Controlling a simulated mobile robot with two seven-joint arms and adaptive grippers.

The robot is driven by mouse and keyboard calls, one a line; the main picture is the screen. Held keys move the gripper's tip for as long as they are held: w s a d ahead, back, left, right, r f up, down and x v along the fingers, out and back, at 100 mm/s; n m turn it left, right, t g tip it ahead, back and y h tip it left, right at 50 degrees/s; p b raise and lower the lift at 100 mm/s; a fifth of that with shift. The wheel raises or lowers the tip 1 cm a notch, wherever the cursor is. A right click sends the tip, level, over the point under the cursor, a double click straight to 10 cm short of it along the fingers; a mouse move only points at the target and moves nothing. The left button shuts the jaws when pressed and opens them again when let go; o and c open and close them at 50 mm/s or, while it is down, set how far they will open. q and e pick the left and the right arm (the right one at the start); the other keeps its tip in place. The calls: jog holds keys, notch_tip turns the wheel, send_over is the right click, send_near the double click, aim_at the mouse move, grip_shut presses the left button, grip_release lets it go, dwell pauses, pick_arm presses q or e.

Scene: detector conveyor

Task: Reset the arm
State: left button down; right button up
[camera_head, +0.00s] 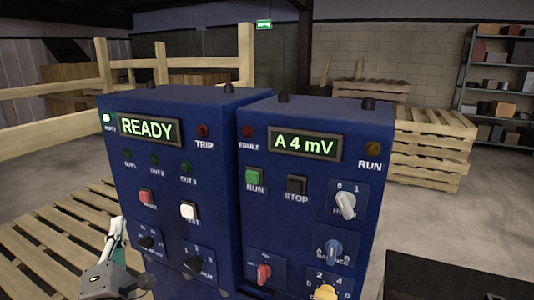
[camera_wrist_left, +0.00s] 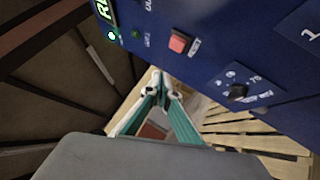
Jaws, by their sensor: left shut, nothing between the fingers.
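My left gripper (camera_head: 120,228) is at the lower left in the head view, in front of the left blue control box (camera_head: 150,97). In the left wrist view its two teal fingers (camera_wrist_left: 161,80) meet at their tips, shut and empty. The red reset button (camera_head: 146,196) is above and right of the fingertips; it also shows in the left wrist view (camera_wrist_left: 180,43). The fingers appear apart from the box. The left box display (camera_head: 149,129) reads READY, with a lit green lamp (camera_head: 106,118) beside it. My right gripper is not in view.
Wooden pallets (camera_head: 60,235) lie at the lower left. Stacked pallets (camera_head: 430,150) and a shelf (camera_head: 465,85) stand behind.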

pick_arm(q)
jog(key=s+d+f+m+g+h, duration=0.1)
jog(key=s+d+f+m+h, duration=0.3)
jog(key=d+f+m+h, duration=0.45)
jog(key=s+d+f+m+g+h, duration=0.1)
jog(key=s+d+f+m+h, duration=0.35)
jog(key=f+m, duration=0.75)
jog(key=s+d+f+m+g+y, duration=0.1)
jog(key=s+f+m+g, duration=0.2)
jog(key=s+f, duration=0.3)
jog(key=s+d+f+m+g+y, duration=0.1)
jog(key=s+f+m+g, duration=0.3)
jog(key=f, duration=1.1)
jog(key=shift+s+d+m+g+y, duration=0.35)
jog(key=shift+s+m, duration=0.4)
jog(key=shift+s, duration=0.25)
jog(key=shift+f, duration=0.1)
